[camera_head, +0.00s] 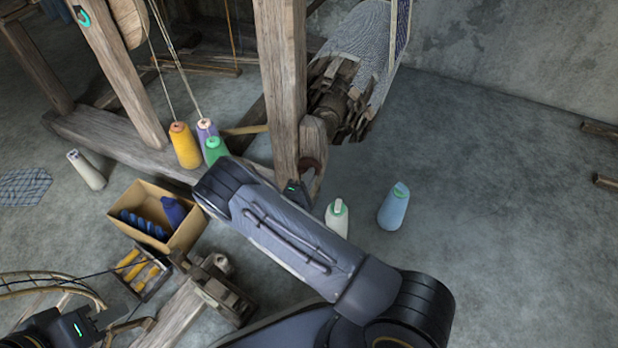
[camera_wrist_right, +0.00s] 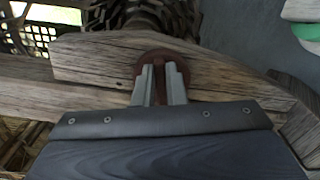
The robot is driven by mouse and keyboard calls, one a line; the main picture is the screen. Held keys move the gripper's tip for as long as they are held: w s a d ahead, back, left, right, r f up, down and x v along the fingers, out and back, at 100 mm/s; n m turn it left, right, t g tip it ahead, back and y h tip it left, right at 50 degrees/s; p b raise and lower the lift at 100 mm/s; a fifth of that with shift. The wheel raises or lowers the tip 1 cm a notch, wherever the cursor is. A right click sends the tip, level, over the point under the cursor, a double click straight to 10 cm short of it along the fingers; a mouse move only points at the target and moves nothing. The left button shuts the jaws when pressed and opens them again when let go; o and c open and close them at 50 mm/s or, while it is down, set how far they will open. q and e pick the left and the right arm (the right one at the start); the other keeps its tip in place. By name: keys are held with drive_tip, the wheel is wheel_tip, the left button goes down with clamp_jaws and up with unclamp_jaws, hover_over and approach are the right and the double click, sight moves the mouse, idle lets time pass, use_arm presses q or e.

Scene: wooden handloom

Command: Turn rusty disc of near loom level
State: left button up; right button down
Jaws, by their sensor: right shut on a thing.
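The rusty disc (camera_wrist_right: 180,58) is a reddish-brown round piece set in a wooden beam of the loom (camera_wrist_right: 95,60). In the right wrist view, my right gripper (camera_wrist_right: 164,72) is at the disc, its two fingers close together on a raised rusty part between them. In the head view the disc (camera_head: 309,166) shows only partly beside the wooden post (camera_head: 283,90), and my right arm hides part of this spot. My left gripper (camera_head: 120,298) is at the lower left, away from the disc; its fingers are too unclear to judge.
Yellow (camera_head: 184,146), green and lilac yarn cones stand on the loom's base beam. A cardboard box (camera_head: 190,229) stands lower left. Floor at right is mostly clear.

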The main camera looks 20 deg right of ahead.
drive_tip(key=shift+f+m, duration=0.3)
drive_tip(key=shift+m, duration=1.1)
drive_tip(key=shift+b, duration=0.3)
drive_tip(key=c, duration=1.5)
unclamp_jaws()
drive_tip(key=p+v, duration=0.2)
drive_tip(key=v, duration=0.6)
drive_tip(key=shift+d, duration=0.1)
